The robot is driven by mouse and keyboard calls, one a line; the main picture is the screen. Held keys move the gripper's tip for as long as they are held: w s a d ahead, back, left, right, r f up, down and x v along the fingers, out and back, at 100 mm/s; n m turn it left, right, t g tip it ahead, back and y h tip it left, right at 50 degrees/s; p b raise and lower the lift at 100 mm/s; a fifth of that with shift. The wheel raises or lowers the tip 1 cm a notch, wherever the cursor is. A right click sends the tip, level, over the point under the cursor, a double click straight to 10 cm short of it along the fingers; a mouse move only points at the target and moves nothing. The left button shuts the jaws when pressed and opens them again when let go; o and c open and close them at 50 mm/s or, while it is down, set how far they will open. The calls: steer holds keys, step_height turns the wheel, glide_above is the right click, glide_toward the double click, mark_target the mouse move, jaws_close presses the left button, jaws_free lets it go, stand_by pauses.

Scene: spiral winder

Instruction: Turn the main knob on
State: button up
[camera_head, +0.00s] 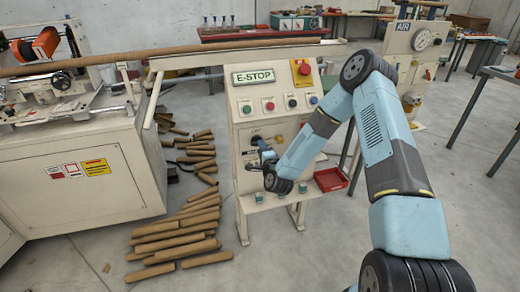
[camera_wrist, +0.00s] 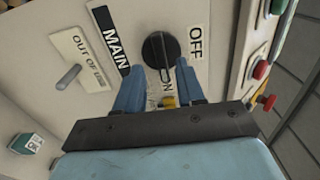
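The main knob (camera_wrist: 158,52) is a black round rotary switch with a raised grip bar on the cream control panel (camera_head: 241,112). In the wrist view it sits between a black MAIN label (camera_wrist: 110,38) and a white OFF label (camera_wrist: 196,42). An ON marking, partly hidden, lies below it. The knob's bar points roughly up and down in that view. My gripper (camera_wrist: 160,78) is open, with one blue finger on each side of the knob's lower end. I cannot tell whether the fingers touch it. In the head view my gripper (camera_head: 262,146) is at the panel's lower face and hides the knob.
A toggle (camera_wrist: 68,77) by an OUT OF USE label is left of the knob. Buttons (camera_head: 269,106) and a red E-STOP knob (camera_head: 304,68) are higher up. A red tray (camera_head: 330,180) sits to the right. Cardboard tubes (camera_head: 172,243) lie on the floor.

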steer(key=v, duration=1.2)
steer(key=shift+s, duration=0.2)
steer(key=shift+d, duration=0.1)
steer(key=s+d+r+n+g+h, duration=0.1)
steer(key=d+r+n+g, duration=0.4)
steer(key=r, duration=0.7)
steer(key=s+d+r+n+g+h, duration=0.15)
steer(key=d+r+n, duration=0.35)
steer(key=r+n, duration=0.5)
steer(key=s+d+r+g, duration=0.1)
steer(key=s+d+r, duration=0.2)
steer(key=s, duration=0.6)
steer(key=s+d+r+g+h, duration=0.1)
steer(key=s+d+r+g, duration=0.1)
steer(key=s+r, duration=0.6)
steer(key=s+d+r+g+h, duration=0.1)
steer(key=s+r, duration=0.5)
steer(key=s, duration=0.6)
steer(key=d+g, duration=0.1)
steer(key=d, duration=0.1)
steer(key=shift+d, duration=0.3)
